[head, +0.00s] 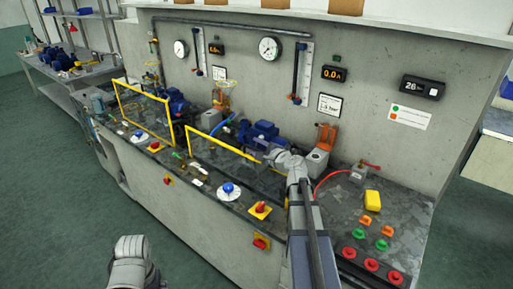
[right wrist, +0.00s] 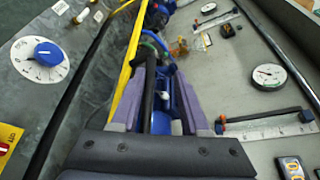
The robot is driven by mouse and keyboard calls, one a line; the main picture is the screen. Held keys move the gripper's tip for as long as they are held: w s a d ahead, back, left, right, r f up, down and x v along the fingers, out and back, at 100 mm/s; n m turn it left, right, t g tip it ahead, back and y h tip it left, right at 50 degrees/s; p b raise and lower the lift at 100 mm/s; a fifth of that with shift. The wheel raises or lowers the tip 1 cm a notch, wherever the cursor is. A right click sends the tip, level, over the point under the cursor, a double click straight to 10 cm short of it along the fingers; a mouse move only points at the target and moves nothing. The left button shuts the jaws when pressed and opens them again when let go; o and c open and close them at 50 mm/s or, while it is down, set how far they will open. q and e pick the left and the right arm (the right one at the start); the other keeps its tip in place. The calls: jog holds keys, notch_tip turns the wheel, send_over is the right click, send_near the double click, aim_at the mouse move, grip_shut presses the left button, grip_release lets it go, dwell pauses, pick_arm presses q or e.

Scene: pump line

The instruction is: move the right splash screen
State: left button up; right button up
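The right splash screen (head: 222,143) is a clear panel with a yellow frame, standing upright in front of a blue pump (head: 260,135) on the bench. My right gripper (head: 268,158) is at the right end of its top edge in the head view. In the right wrist view the yellow frame (right wrist: 128,66) runs along the outer side of the left finger. The two fingers of my right gripper (right wrist: 165,95) are apart, with nothing clearly held between them. The left splash screen (head: 155,95) stands farther left. Part of my left arm shows at the bottom, but its gripper is not visible.
Blue dial knobs (head: 228,188) and a red-yellow switch (head: 260,208) sit along the bench front. An orange-handled valve (head: 325,135) and a yellow block (head: 372,200) are to the right. Gauges (head: 270,48) are on the back wall.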

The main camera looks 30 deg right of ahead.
jog(key=p+v, duration=0.2)
jog(key=v, duration=0.7)
dwell(0.8)
dwell(0.3)
jog(key=shift+w+f+b, duration=0.7)
jog(key=shift+f+b, duration=0.15)
jog(key=shift+b, duration=0.05)
jog(key=shift+w, duration=0.1)
jog(key=b+x, duration=0.1)
jog(key=x, duration=0.6)
jog(key=shift+w+f+b, duration=0.1)
jog(key=shift+w+b, duration=0.15)
jog(key=shift+b, duration=0.1)
